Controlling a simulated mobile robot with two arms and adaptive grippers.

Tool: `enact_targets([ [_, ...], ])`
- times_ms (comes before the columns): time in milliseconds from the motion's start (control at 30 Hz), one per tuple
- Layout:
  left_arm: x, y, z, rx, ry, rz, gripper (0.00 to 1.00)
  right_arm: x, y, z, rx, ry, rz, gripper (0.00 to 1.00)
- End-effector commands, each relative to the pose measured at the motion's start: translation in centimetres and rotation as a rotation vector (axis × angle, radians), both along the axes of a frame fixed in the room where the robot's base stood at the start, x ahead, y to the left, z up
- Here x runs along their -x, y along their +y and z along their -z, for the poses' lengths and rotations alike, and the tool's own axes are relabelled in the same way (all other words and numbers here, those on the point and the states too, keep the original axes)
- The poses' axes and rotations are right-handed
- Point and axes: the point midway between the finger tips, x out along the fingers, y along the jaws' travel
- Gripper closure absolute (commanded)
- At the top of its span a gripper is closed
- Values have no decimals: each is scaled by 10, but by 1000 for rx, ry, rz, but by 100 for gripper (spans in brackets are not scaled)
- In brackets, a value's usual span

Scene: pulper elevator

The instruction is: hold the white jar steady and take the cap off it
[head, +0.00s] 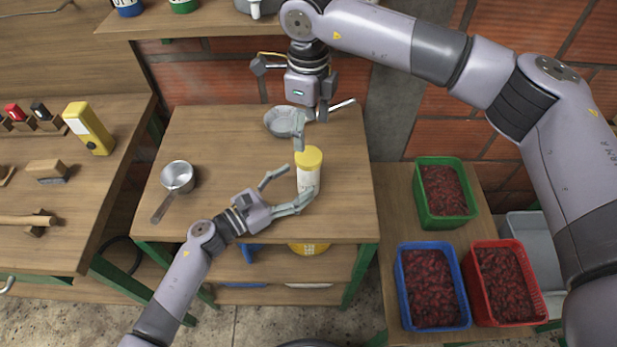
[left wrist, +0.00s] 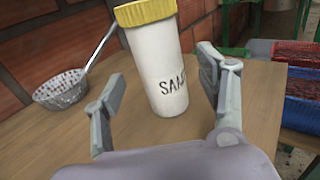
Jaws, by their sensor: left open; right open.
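The white jar (head: 308,180) with a yellow cap (head: 309,158) stands upright on the small wooden table. In the left wrist view the jar (left wrist: 158,65) shows dark lettering, and its yellow cap (left wrist: 143,11) is on top. My left gripper (head: 288,192) is open at the jar's near side, its fingers to either side of the jar; in the left wrist view a gap shows on the left. My right gripper (head: 325,123) is open above and behind the jar, over the back of the table, with one finger pointing down near the cap.
A metal strainer (head: 281,122) lies at the table's back, close to my right gripper. A metal saucepan (head: 177,177) stands on the left of the table (head: 225,150). Green (head: 421,213), blue (head: 402,290) and red (head: 476,293) crates of dark red contents stand at the right.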

Motion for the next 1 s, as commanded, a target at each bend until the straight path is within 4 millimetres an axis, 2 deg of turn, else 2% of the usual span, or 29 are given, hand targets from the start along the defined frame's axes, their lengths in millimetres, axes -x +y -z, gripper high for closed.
enact_targets([
  [100, -13, -17, -1, 2, -1, 1, 34, 0, 0, 0, 0, 0, 0, 35],
  [300, -26, -33, 0, 0, 0, 0, 34, 0, 0, 0, 0, 0, 0, 35],
  [667, -29, -37, 0, -1, 1, 0, 34, 0, 0, 0, 0, 0, 0, 35],
  [1000, -28, -37, 0, -1, 1, 0, 55, 0, 0, 0, 0, 0, 0, 35],
])
